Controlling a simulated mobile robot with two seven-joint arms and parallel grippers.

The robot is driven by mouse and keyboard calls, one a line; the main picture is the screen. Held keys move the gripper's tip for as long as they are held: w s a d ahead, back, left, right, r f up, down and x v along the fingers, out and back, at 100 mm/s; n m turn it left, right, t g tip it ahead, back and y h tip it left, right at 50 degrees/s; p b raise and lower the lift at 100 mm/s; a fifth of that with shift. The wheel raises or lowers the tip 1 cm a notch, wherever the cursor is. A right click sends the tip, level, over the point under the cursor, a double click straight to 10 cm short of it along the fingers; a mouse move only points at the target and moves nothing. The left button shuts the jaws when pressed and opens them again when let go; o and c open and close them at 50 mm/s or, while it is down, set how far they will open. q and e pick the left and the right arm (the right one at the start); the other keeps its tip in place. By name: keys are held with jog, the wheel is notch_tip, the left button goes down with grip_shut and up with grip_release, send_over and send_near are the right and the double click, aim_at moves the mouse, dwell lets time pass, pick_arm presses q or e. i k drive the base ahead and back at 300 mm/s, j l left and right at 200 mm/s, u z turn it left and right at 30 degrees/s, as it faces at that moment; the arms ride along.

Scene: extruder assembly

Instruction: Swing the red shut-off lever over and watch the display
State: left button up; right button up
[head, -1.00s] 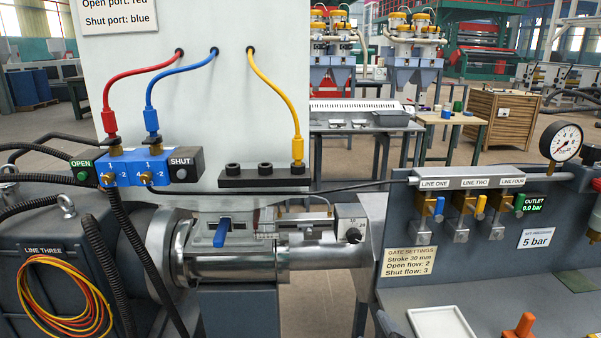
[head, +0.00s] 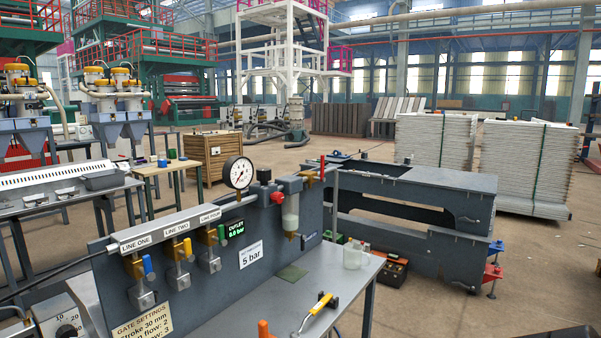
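A small red lever (head: 322,167) stands roughly upright at a brass fitting (head: 311,177), at the right end of the air line on top of that panel. A separate round red knob (head: 277,197) sits left of the clear filter bowl (head: 291,212). Neither of my grippers is in view.
Line valves with blue (head: 147,264), yellow (head: 187,247) and green (head: 221,231) levers hang on the panel. A yellow-handled tool (head: 318,305) and a clear bottle (head: 353,254) are on the bench (head: 335,285). An orange handle (head: 263,328) shows at the bottom edge.

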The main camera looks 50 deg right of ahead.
aim_at(322, 178)
jog(key=l+z, duration=0.2)
jog(key=l, duration=0.3)
jog(key=l+z, duration=0.2)
jog(key=l, duration=0.35)
jog(key=l+z, duration=0.2)
jog(key=l, duration=0.35)
jog(key=i+l+z, duration=0.15)
jog(key=l, duration=0.35)
jog(key=l+z, duration=0.2)
jog(key=l, duration=0.3)
jog(key=i, duration=0.05)
